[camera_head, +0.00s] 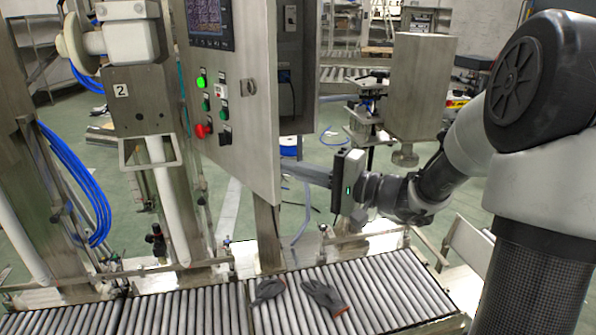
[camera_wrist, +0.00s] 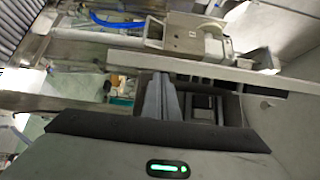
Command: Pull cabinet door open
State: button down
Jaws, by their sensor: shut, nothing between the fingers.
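The cabinet door (camera_head: 235,110) is a grey metal panel with a screen, several buttons and a dark latch (camera_head: 248,87). It stands ajar in the head view, with the dark cabinet interior (camera_head: 298,75) showing past its right edge. My gripper (camera_head: 286,168) is shut and empty, with its fingers pointing left at the lower right edge of the door. In the wrist view my gripper (camera_wrist: 160,80) reaches up to the long pale door edge (camera_wrist: 215,72). The dark interior (camera_wrist: 205,102) lies right of the fingers. I cannot tell whether the fingers touch the door.
A roller conveyor (camera_head: 385,285) runs below, with dark gloves (camera_head: 325,295) lying on it. A metal box on a stand (camera_head: 420,85) is behind my arm. Blue hoses (camera_head: 75,190) hang at the left. Green floor shows between the machines.

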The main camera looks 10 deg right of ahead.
aim_at(273, 177)
jog(key=s+a, duration=0.2)
jog(key=a, duration=0.1)
jog(key=a+b, duration=0.1)
jog(key=shift+s+a, duration=0.3)
jog(key=shift+s, duration=0.1)
